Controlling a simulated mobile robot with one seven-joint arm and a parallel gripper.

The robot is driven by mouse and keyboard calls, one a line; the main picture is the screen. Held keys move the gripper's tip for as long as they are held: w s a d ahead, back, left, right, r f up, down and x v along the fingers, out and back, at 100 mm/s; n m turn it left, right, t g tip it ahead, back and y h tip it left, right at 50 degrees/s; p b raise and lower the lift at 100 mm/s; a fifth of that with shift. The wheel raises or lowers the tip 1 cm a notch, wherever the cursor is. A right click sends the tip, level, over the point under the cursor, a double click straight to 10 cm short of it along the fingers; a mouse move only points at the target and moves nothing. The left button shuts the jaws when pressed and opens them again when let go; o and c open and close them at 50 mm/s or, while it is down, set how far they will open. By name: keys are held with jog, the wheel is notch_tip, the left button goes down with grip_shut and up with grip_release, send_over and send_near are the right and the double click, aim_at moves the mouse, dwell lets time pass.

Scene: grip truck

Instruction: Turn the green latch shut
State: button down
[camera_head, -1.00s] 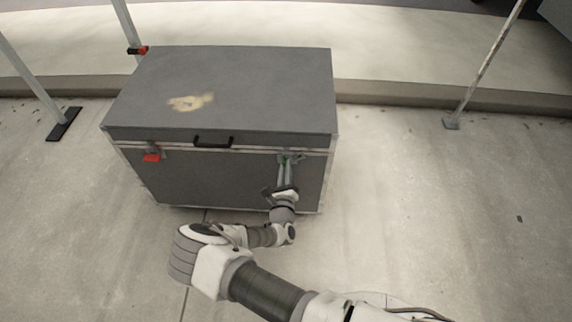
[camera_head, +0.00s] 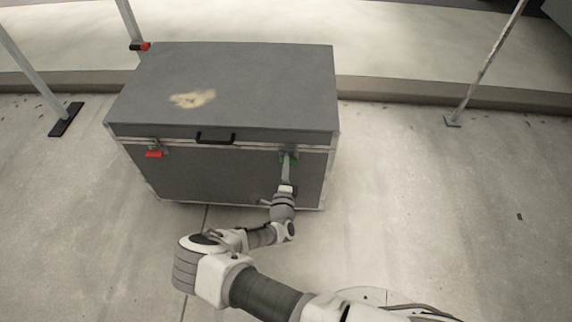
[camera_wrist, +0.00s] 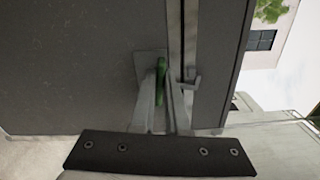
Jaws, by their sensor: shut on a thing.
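The green latch (camera_head: 290,157) is on the front of a dark grey case (camera_head: 215,178), at the right, just below the lid seam. In the wrist view the green latch handle (camera_wrist: 161,80) stands out from a metal plate, with a hook-shaped metal catch (camera_wrist: 192,80) across the seam beside it. I cannot tell if the latch engages this catch. My gripper (camera_head: 287,166) reaches up to the latch from below and in front. Its fingers (camera_wrist: 161,100) are shut on the green handle, hiding part of it.
A red latch (camera_head: 154,154) is at the case's front left, and a black handle (camera_head: 216,138) is at its front middle. Metal poles stand behind at left (camera_head: 30,75) and right (camera_head: 487,60). The concrete floor (camera_head: 440,220) right of the case is clear.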

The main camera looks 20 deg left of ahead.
jog(key=shift+d+f+n, duration=0.1)
jog(key=shift+f+n, duration=0.05)
jog(key=shift+n, duration=0.95)
jog(key=c, duration=0.9)
grip_release()
jog(key=p+v, duration=0.4)
jog(key=v, duration=1.3)
jog(key=shift+s, duration=0.25)
